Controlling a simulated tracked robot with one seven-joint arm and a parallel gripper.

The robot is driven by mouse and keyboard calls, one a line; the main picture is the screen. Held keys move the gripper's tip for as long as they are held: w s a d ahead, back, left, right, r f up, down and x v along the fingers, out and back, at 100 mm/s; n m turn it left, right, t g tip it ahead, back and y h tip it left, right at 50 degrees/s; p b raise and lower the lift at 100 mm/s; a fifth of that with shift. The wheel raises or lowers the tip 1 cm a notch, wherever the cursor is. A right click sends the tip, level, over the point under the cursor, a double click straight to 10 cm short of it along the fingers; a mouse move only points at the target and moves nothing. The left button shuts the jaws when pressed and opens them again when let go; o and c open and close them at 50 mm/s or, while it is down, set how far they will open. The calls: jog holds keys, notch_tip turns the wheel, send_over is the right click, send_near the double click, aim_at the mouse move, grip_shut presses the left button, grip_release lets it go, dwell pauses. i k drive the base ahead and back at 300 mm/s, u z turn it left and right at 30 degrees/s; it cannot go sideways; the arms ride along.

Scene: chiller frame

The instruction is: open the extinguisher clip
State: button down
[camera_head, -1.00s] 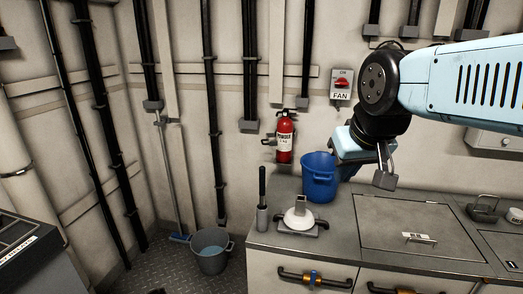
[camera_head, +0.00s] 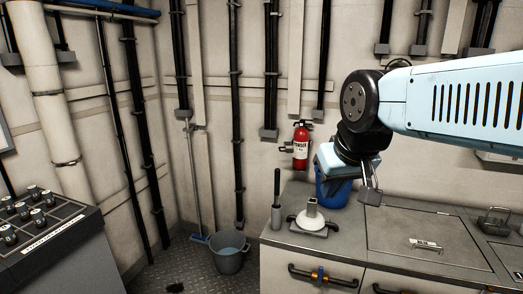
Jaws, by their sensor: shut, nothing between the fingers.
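A red fire extinguisher (camera_head: 301,150) with a black top and a white label hangs upright on the back wall, above the counter. A small dark clip (camera_head: 285,149) shows at its left side; it is too small to tell whether it is open or shut. My gripper (camera_head: 370,196) is shut and empty. It points down over the counter, right of and lower than the extinguisher, apart from it. My wrist is close to the extinguisher's right side in the picture and partly covers the blue bucket.
The blue bucket (camera_head: 329,194) stands on the counter (camera_head: 385,210) below the extinguisher. Beside it are a white-domed tool (camera_head: 311,219) and a dark-handled tool (camera_head: 277,204). A grey bucket (camera_head: 229,253) and mop stand on the floor. A console (camera_head: 45,240) is at left.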

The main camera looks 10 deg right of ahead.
aim_at(285, 147)
jog(key=u, duration=0.15)
jog(key=i, duration=1)
jog(key=z, duration=0.05)
